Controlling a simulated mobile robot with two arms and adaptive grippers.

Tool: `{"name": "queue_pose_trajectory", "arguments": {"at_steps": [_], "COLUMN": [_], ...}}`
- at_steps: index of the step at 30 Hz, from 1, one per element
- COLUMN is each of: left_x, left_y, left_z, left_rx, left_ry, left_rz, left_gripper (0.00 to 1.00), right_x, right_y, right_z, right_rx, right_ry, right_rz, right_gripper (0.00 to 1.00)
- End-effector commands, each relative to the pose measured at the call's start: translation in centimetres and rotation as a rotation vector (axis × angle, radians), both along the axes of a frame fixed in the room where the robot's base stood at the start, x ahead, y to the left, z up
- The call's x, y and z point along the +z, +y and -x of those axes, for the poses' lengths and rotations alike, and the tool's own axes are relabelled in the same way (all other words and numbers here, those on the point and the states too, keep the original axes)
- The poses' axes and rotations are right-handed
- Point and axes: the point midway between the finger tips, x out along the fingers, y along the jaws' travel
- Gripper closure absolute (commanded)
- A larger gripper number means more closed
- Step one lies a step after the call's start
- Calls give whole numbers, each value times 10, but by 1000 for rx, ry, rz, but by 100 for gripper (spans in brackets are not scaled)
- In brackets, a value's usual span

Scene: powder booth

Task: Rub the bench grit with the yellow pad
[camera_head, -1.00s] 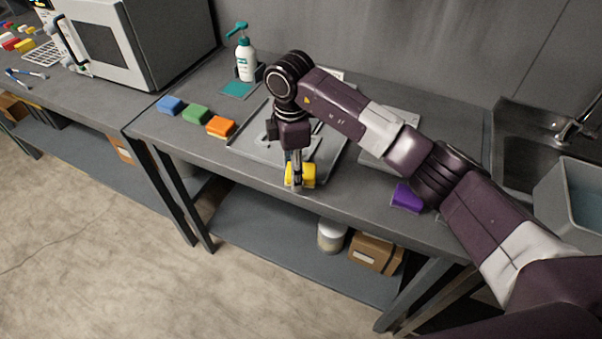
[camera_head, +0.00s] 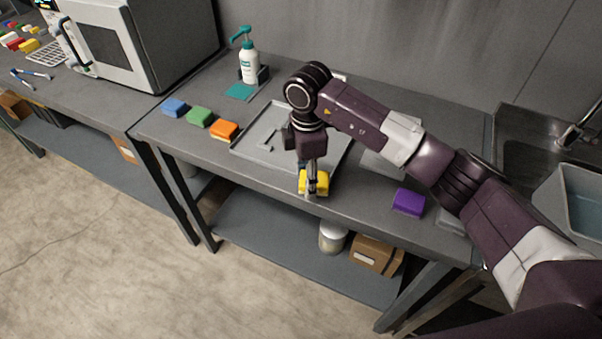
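The yellow pad (camera_head: 322,184) is at the front edge of the grey bench (camera_head: 265,184), just in front of the metal tray. My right gripper (camera_head: 312,190) points straight down, with its fingers closed on the yellow pad. The pad is at or very near the bench surface; I cannot tell whether it touches. I cannot make out any grit on the bench from here; the arm and gripper hide part of the tray and the bench behind. My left gripper is not in view.
Blue (camera_head: 174,107), green (camera_head: 199,117) and orange (camera_head: 224,130) pads lie left of the metal tray (camera_head: 248,150). A purple pad (camera_head: 408,202) lies to the right. A pump bottle (camera_head: 248,66) stands at the back. A sink (camera_head: 530,140) is at far right.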

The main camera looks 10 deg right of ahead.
Motion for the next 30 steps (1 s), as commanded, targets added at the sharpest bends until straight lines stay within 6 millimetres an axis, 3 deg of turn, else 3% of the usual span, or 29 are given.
{"name": "queue_pose_trajectory", "arguments": {"at_steps": [9,17,30], "left_x": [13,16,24], "left_y": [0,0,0], "left_z": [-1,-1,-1], "left_rx": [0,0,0], "left_ry": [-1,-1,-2], "left_rz": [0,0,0], "left_gripper": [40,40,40], "right_x": [2,2,0], "right_y": [-24,-31,-59], "right_z": [16,21,40], "right_rx": [-2,-1,-1], "right_ry": [3,1,1], "right_rz": [3,1,0], "right_gripper": [92,92,92]}}
